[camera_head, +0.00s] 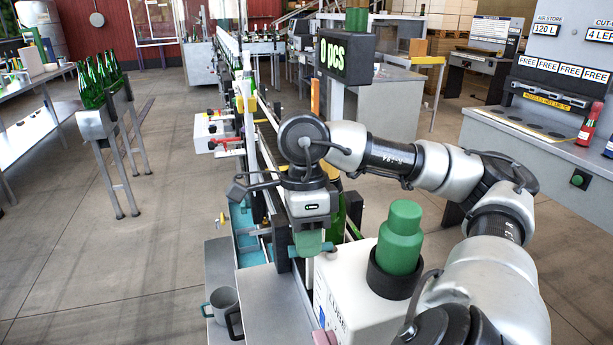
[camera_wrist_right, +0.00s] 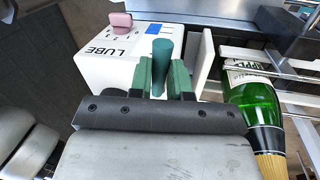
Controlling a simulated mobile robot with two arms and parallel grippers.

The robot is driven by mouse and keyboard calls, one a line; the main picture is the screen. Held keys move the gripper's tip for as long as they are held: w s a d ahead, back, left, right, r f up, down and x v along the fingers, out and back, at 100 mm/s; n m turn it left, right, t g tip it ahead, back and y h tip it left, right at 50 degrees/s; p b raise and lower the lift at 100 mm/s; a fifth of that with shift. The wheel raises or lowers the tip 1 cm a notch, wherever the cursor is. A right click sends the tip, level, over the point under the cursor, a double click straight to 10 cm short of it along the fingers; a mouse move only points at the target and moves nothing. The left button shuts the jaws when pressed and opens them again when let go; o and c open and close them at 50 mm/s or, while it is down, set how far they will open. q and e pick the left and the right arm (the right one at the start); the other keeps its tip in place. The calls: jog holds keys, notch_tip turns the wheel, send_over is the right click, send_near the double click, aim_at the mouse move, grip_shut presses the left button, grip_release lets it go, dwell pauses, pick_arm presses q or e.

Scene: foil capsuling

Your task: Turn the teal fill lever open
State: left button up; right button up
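The teal fill lever (camera_wrist_right: 162,62) stands up between the two green fingers of my right gripper (camera_wrist_right: 160,82) in the right wrist view. The fingers are close together, one on each side of the lever, with little or no gap. It is beside the white box marked LUBE (camera_wrist_right: 110,62). In the head view my right gripper (camera_head: 308,243) points down at the left edge of the LUBE box (camera_head: 345,300), and its fingers hide most of the lever. My left gripper is not in view.
A pink knob (camera_wrist_right: 121,20) is on the box. A gold-necked green bottle (camera_wrist_right: 255,105) lies close to the gripper's right in the wrist view. A grey mug (camera_head: 224,303) stands at the front left.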

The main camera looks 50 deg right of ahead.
jog(key=o, duration=0.4)
jog(key=shift+w+d+r+p, duration=0.25)
jog(key=shift+r+p, duration=1.1)
jog(key=shift+r, duration=0.45)
jog(key=shift+w+d+r+p, duration=0.25)
jog(key=shift+r+p, duration=1.05)
jog(key=shift+r, duration=0.45)
jog(key=shift+w+d+r+p, duration=0.25)
jog(key=shift+r+p, duration=1.1)
jog(key=shift+r, duration=0.45)
